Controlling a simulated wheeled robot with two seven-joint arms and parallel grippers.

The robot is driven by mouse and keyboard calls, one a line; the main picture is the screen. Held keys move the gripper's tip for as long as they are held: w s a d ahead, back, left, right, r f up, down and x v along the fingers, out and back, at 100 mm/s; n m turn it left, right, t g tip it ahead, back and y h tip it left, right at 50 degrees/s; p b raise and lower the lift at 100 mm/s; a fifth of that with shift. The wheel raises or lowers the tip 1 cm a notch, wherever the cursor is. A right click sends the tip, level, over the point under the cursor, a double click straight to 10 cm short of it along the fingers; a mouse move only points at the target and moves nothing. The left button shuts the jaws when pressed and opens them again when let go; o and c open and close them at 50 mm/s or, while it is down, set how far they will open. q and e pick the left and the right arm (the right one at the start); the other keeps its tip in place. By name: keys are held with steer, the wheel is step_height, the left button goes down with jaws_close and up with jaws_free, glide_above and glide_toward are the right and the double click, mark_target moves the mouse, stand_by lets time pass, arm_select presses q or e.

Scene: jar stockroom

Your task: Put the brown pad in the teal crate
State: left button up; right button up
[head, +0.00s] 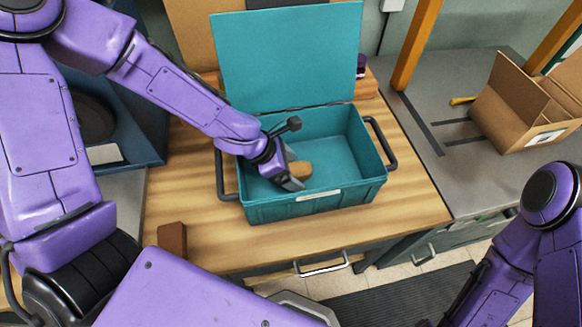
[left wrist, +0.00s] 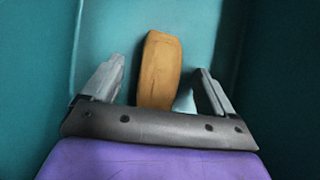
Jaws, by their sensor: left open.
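The brown pad (head: 302,169), an orange-tan rounded block, is inside the teal crate (head: 315,200) near the middle. The crate stands on the wooden bench with its lid raised at the back. My left gripper (head: 294,174) reaches down into the crate and is open. In the left wrist view the brown pad (left wrist: 160,68) lies between the two spread fingers, with gaps on both sides; its lower end is hidden behind the gripper body. My right gripper is out of view; only part of the right arm shows at the lower right.
A dark brown block (head: 172,240) sits on the wooden bench (head: 400,215) near its front left. An open cardboard box (head: 520,105) and a yellow item (head: 462,101) are on the grey counter at right. The crate has dark handles at both sides.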

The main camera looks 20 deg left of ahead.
arm_select(q)
steer(key=p+v, duration=0.5)
steer(key=v, duration=0.6)
steer(key=shift+r, duration=0.2)
steer(key=shift+s+a+r, duration=0.15)
steer(key=shift+a+r, duration=0.1)
steer(key=shift+r, duration=0.05)
